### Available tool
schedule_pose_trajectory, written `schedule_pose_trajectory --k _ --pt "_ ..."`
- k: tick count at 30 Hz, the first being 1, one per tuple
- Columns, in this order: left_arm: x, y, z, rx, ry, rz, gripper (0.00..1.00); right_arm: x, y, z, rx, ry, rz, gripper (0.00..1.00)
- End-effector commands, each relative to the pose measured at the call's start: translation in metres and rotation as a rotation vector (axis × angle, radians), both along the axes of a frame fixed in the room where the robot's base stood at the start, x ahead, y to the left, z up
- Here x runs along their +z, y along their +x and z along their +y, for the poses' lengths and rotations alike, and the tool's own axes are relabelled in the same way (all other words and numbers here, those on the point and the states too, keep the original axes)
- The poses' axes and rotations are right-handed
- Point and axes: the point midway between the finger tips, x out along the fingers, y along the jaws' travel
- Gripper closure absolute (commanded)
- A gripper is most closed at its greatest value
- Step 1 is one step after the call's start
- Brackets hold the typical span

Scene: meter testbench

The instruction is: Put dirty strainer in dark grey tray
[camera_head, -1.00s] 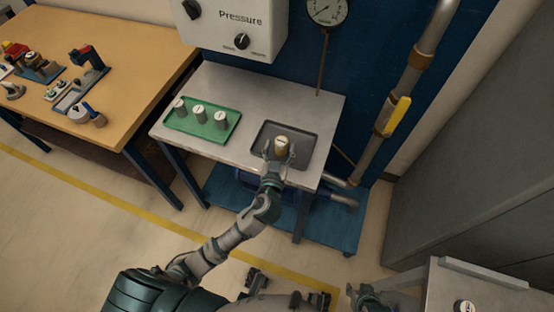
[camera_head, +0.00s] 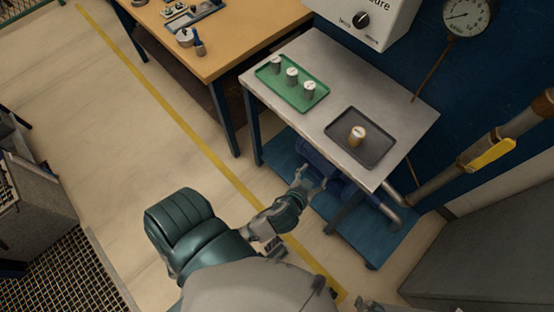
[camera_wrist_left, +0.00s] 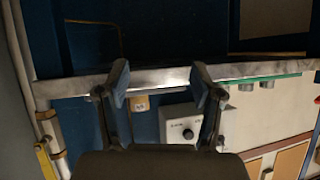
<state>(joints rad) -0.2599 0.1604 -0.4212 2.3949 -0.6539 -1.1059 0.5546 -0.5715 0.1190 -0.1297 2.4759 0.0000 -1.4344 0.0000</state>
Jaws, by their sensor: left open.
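The dirty strainer (camera_head: 357,136), a small cylinder with a brownish side and pale top, stands upright in the dark grey tray (camera_head: 376,153) on the grey table. It also shows between the fingers in the left wrist view (camera_wrist_left: 141,103), but apart from them. My left gripper (camera_head: 312,181) is open and empty, below and in front of the table's near edge, clear of the tray. Its two spread fingers show in the left wrist view (camera_wrist_left: 160,88). A dark piece at the bottom edge of the head view may be my right gripper (camera_head: 372,305); its jaws cannot be made out.
A green tray (camera_head: 270,81) with three grey strainers is left of the dark tray. The pressure box (camera_head: 372,20), gauge (camera_head: 467,15) and a pipe with a yellow handle (camera_head: 490,155) stand behind. A wooden bench (camera_head: 230,40) is at left.

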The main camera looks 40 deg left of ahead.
Motion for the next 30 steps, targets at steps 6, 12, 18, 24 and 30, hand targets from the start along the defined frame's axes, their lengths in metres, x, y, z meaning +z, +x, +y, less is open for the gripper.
schedule_pose_trajectory --k 6,12,18,24,30 --pt "-0.096 -0.109 0.023 -0.141 -0.035 0.538 0.33 0.002 0.004 0.000 0.001 0.000 -0.008 0.60" --pt "-0.116 -0.160 0.021 -0.267 -0.075 0.720 0.33 0.002 0.005 0.000 0.001 0.000 -0.010 0.60" --pt "-0.117 -0.163 0.020 -0.279 -0.076 0.731 0.33 0.002 0.004 0.000 0.001 0.000 -0.008 0.60" --pt "-0.117 -0.162 0.020 -0.278 -0.076 0.729 0.33 0.001 0.002 0.000 0.001 0.000 -0.002 0.60" --pt "-0.119 -0.161 0.020 -0.277 -0.075 0.730 0.33 -0.002 -0.001 0.001 0.001 0.002 0.007 0.60"
